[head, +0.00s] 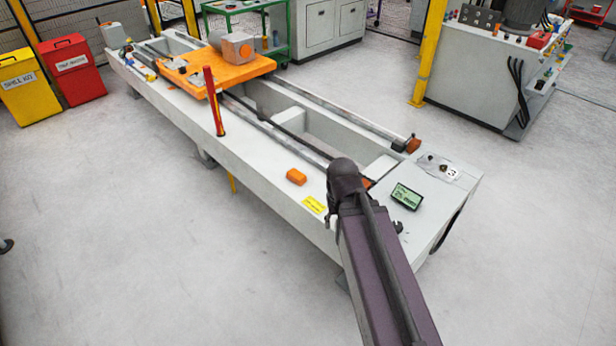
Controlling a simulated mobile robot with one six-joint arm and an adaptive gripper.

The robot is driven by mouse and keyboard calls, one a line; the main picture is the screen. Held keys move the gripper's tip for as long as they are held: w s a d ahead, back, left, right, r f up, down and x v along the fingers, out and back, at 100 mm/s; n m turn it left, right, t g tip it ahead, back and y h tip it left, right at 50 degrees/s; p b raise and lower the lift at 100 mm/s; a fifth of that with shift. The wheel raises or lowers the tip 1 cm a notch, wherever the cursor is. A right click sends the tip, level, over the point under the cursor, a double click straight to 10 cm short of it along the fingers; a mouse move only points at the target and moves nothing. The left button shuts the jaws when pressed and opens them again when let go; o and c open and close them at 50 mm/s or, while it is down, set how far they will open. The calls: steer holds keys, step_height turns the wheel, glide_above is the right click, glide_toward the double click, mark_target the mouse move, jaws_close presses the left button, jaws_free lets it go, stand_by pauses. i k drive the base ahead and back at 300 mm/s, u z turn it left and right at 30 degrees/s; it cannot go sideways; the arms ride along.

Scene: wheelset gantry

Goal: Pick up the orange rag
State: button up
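A small orange item (296,176) lies on the near edge of the long pale machine bed (262,190). It looks like a compact, block-shaped bundle and is the best match for the orange rag, though its cloth texture is too small to make out. My arm rises from the bottom of the head view, and its dark upper joint is to the right of the orange item, apart from it in the picture. My gripper's fingers do not show. Part of the bed behind my arm is hidden.
A yellow label (313,204) and a green-screen display (407,196) are on the bed. A red upright post (213,101) stands at its near side, by an orange carriage (190,75). Red (73,70) and yellow (28,88) bins stand left. The floor in front is clear.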

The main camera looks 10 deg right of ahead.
mark_target(299, 178)
steer(key=u, duration=0.3)
steer(key=i, duration=1)
steer(key=z, duration=0.3)
